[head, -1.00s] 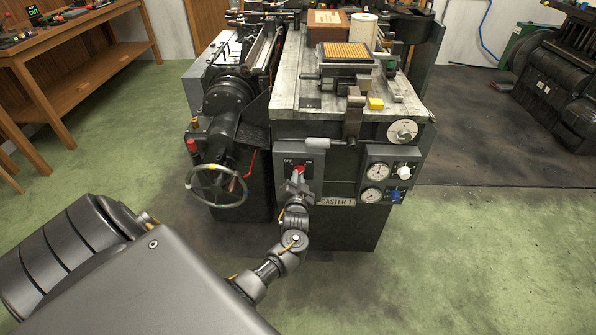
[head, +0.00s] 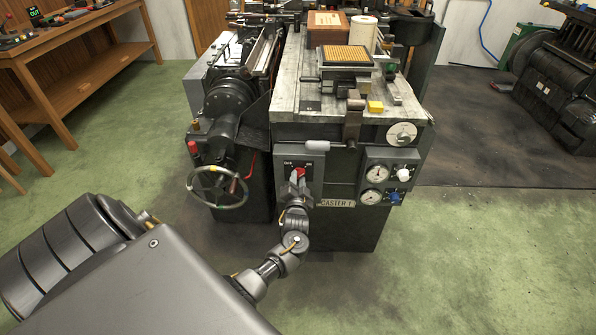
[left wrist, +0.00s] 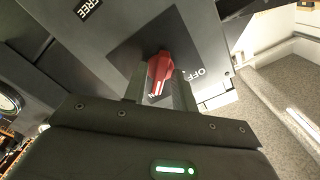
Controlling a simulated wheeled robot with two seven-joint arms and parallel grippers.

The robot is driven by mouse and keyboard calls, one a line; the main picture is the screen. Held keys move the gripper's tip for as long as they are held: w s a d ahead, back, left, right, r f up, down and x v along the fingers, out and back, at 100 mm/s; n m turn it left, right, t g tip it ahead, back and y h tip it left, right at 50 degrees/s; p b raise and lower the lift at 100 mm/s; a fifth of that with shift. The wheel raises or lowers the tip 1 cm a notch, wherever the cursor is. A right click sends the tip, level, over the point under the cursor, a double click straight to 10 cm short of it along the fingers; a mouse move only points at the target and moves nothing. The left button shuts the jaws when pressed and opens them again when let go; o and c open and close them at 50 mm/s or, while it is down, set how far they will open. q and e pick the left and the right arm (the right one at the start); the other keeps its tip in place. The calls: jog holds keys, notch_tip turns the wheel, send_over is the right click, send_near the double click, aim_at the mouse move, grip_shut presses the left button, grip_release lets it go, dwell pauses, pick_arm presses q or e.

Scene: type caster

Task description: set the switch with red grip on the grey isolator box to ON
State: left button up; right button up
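The grey isolator box (head: 314,184) is on the front of the caster, with small OFF and ON labels near its top. Its switch has a red grip (head: 300,172), which shows between the two labels. My left gripper (head: 296,187) reaches the switch from the front. My right gripper is not in view.
A handwheel (head: 217,186) is left of the box. Gauges (head: 376,173) with knobs are to its right, and the CASTER 1 plate (head: 337,203) is low beside it. The green floor in front is clear.

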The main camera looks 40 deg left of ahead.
pick_arm(q)
jog(key=shift+o, duration=0.4)
jog(key=v, duration=1.1)
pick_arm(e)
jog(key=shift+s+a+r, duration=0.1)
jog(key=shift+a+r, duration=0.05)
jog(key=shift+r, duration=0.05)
pick_arm(q)
jog(key=shift+w, duration=0.1)
